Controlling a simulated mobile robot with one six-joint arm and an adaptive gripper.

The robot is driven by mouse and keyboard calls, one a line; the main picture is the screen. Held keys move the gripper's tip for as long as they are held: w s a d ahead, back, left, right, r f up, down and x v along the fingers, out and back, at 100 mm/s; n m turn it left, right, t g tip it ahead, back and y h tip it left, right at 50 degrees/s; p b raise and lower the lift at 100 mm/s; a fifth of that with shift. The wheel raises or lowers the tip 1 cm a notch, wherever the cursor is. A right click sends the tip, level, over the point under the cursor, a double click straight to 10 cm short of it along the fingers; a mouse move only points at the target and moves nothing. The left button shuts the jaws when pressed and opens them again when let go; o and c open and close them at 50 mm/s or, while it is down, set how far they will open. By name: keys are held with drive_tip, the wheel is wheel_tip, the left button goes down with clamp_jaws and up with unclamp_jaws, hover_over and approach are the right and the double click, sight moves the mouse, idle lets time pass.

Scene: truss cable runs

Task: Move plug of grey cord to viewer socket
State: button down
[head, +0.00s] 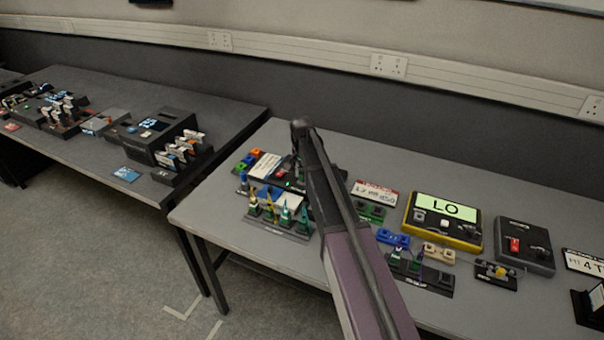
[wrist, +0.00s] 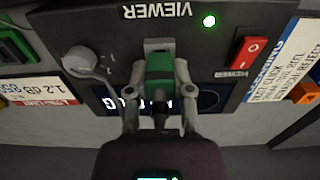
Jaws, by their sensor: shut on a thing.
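The viewer (wrist: 225,62) is a dark box, its VIEWER label upside down in the wrist view. It has a lit green lamp (wrist: 209,21), a red switch (wrist: 250,52), a grey knob (wrist: 82,60) and a display with partly covered lettering. My gripper (wrist: 160,75) is shut on a green plug (wrist: 160,66) over the middle of the viewer's face. A grey socket block (wrist: 158,45) shows at the plug's far end. I cannot tell whether the plug is seated. In the head view my arm hides the gripper and plug.
A rack of upright coloured plugs (head: 278,226) stands at the bench's front edge, close to the viewer. A yellow instrument reading LO (head: 443,208) and a dark box with a red switch (head: 524,246) stand to the right. A second bench (head: 225,105) with more devices is left.

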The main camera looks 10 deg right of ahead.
drive_tip(key=shift+f+b, duration=0.4)
idle(0.3)
drive_tip(key=shift+c, duration=2.1)
unclamp_jaws()
drive_tip(key=shift+r, duration=0.2)
drive_tip(key=shift+r+p, duration=2.35)
drive_tip(key=shift+p, duration=0.2)
drive_tip(key=shift+r+p, duration=2)
drive_tip(key=shift+s, duration=0.1)
